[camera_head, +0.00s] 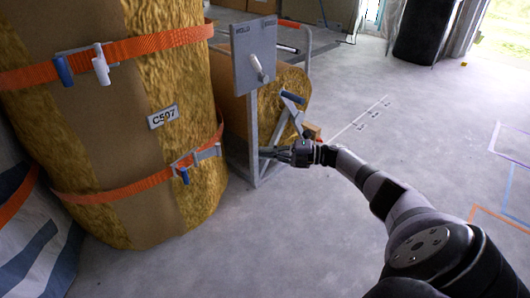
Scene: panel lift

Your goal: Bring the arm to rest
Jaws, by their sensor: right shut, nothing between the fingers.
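My right arm reaches in from the lower right of the head view. Its gripper (277,154) is shut and empty, in front of the lower part of a grey metal frame (252,125). Whether the fingertips touch the frame, I cannot tell. The frame carries an upright grey panel (254,54) with a light knob on its face. A lever with a blue grip (292,97) stands just above my gripper. My left gripper is out of view.
A large insulation roll (150,200) with orange straps and a C507 label stands close on the left. A smaller roll (290,84) sits behind the frame. A dark upright object (421,32) stands at the back right. The concrete floor (300,240) is mostly clear, with taped outlines at right.

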